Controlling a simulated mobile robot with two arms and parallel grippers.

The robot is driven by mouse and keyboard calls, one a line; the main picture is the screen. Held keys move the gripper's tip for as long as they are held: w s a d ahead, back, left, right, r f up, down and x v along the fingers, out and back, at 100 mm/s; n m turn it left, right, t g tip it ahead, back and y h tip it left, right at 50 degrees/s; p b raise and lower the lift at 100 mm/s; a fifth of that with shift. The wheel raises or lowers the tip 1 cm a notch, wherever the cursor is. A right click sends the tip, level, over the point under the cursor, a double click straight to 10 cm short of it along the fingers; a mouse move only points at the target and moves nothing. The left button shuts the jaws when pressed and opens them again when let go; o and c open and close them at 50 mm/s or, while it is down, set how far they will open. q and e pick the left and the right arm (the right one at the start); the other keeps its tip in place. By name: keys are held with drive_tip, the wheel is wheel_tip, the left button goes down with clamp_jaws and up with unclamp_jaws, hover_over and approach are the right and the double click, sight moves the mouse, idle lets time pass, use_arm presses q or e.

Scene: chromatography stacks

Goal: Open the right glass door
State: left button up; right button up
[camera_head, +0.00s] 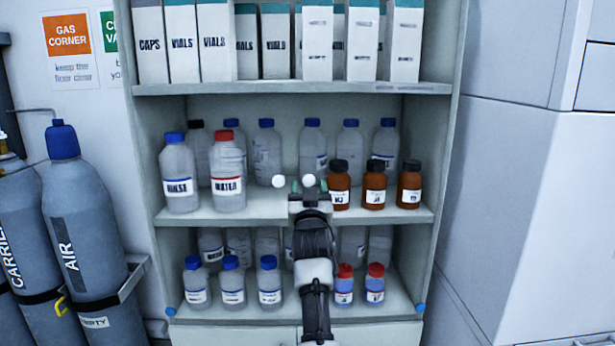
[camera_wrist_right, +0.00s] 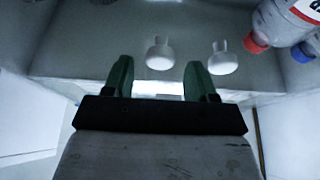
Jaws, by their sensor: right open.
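The right glass door (camera_head: 372,222) is clear and hard to make out over the cabinet shelves; it looks closed. Its round white knob (camera_head: 308,180) sits beside the left door's white knob (camera_head: 278,181), near the cabinet's middle. My right gripper (camera_head: 309,187) is open in front of the middle shelf, with its green fingertips just below and beside the right knob. In the right wrist view, the picture is turned, and that knob (camera_wrist_right: 160,55) lies just beyond the gap between the open fingers (camera_wrist_right: 158,70). Contact cannot be told. My left gripper is not in view.
The cabinet (camera_head: 300,88) holds boxes on top, and clear and brown bottles below. Blue gas cylinders (camera_head: 85,220) stand at the left. A large white cabinet (camera_head: 500,190) stands close at the right. A red-capped bottle (camera_wrist_right: 285,25) shows in the right wrist view.

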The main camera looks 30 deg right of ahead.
drive_tip(key=shift+x, duration=1.25)
drive_tip(key=shift+c, duration=0.4)
clamp_jaws()
